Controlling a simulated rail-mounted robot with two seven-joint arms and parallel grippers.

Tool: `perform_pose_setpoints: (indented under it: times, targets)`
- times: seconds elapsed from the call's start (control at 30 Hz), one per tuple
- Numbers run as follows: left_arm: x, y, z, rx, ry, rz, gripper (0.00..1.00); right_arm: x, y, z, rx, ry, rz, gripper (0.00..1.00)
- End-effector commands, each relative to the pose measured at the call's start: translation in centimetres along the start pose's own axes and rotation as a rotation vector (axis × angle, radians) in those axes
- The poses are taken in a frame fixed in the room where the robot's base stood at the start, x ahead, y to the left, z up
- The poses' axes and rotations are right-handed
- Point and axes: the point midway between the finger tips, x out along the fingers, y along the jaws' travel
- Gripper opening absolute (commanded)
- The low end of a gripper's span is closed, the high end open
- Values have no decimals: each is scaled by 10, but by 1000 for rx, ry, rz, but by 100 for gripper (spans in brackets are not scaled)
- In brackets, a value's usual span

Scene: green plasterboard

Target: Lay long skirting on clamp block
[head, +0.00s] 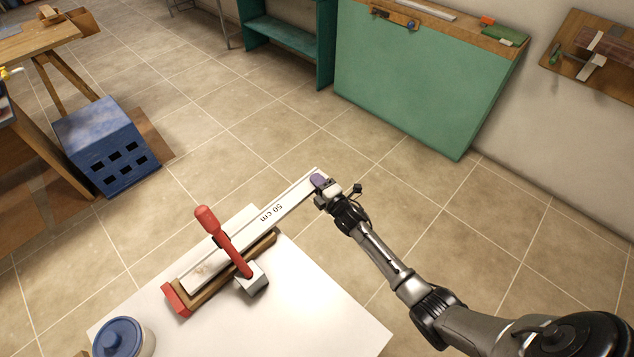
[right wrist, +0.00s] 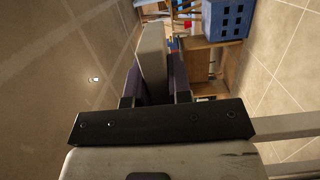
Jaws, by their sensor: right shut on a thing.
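The long skirting (head: 265,220) is a white board marked "50 cm". Its lower-left end lies along the wooden clamp block (head: 262,246), beneath the red clamp handle (head: 228,242); whether it touches the block I cannot tell. Its upper-right end reaches past the white table's edge. My right gripper (head: 318,182) is shut on that end. In the right wrist view the skirting (right wrist: 152,58) stands between the two dark fingers (right wrist: 155,88). The clamp block has a red end piece (head: 176,299), and a grey block (head: 252,278) sits beside it. My left gripper is not in view.
The white table (head: 320,310) has a bare area right of the block. A blue-lidded pot (head: 122,338) stands at its front left. A blue crate (head: 105,147) stands on the floor at left. A green board (head: 420,85) leans on the wall. Open tiled floor lies between.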

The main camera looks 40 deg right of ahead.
Motion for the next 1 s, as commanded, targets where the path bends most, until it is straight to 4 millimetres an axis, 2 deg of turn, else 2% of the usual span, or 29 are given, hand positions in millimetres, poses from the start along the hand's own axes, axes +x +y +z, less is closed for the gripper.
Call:
perform_pose_setpoints:
  times: [0.63,0.67,0.93,1.0]
  targets:
    - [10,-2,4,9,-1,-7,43,0,-11,0,4,0,2,0]
    - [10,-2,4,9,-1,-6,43,0,-10,0,4,0,2,22]
    - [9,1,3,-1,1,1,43,0,-11,0,2,0,1,48]
    - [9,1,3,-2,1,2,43,0,-11,0,1,0,1,49]
